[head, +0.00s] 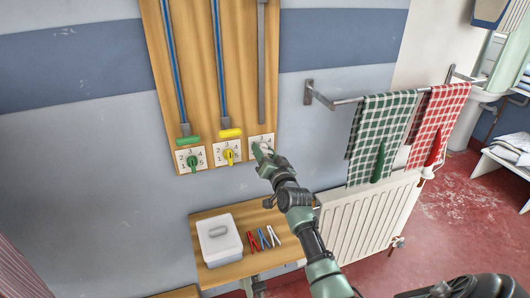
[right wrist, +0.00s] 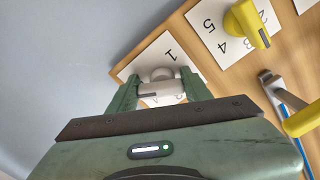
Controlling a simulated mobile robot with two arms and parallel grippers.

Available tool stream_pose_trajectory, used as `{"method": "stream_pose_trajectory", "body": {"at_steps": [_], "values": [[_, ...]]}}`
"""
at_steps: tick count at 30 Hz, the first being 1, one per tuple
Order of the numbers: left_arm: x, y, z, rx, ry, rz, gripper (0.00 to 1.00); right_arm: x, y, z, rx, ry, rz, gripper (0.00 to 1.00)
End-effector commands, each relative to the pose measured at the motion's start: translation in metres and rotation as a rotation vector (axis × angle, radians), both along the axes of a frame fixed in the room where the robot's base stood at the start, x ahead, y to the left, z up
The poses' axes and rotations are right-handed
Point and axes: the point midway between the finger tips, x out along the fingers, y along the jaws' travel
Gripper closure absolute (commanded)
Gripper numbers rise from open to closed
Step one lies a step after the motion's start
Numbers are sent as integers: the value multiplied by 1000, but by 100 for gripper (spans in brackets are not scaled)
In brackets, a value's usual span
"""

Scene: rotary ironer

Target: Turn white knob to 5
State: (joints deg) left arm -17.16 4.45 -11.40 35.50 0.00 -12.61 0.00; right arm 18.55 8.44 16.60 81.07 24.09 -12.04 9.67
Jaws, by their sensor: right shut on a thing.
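The white knob (right wrist: 162,90) sits on a white number card (right wrist: 148,58) on the wooden board. In the right wrist view it lies between the two fingers of my right gripper (right wrist: 160,92), which is shut on it. A digit 1 shows on the card; the other digits there are mostly hidden by the gripper. I cannot tell for sure which number the knob points to. In the head view my right gripper (head: 264,154) reaches the lower right of the board and covers most of the knob and its card (head: 262,140). My left gripper is not in view.
The yellow knob (head: 229,156) and the green knob (head: 193,161) are on cards to the left on the board (head: 245,70). Below are a shelf with a white box (head: 219,242) and several clothespins (head: 264,238). Towels (head: 380,130) hang over a radiator (head: 365,220) at right.

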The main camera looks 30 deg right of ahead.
Motion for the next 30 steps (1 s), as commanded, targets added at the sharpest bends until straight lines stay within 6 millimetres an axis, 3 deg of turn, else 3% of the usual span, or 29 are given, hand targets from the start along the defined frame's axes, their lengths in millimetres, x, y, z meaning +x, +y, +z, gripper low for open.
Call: {"method": "stream_pose_trajectory", "body": {"at_steps": [5,6,8,20,30], "values": [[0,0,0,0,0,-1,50,0,0,-1,5,0,1,91],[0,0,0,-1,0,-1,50,0,0,-1,5,0,1,45],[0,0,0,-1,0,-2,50,0,0,-1,4,0,1,29],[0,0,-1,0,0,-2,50,-5,2,-1,2,0,1,29],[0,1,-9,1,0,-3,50,-54,13,-3,2,1,0,29]]}}
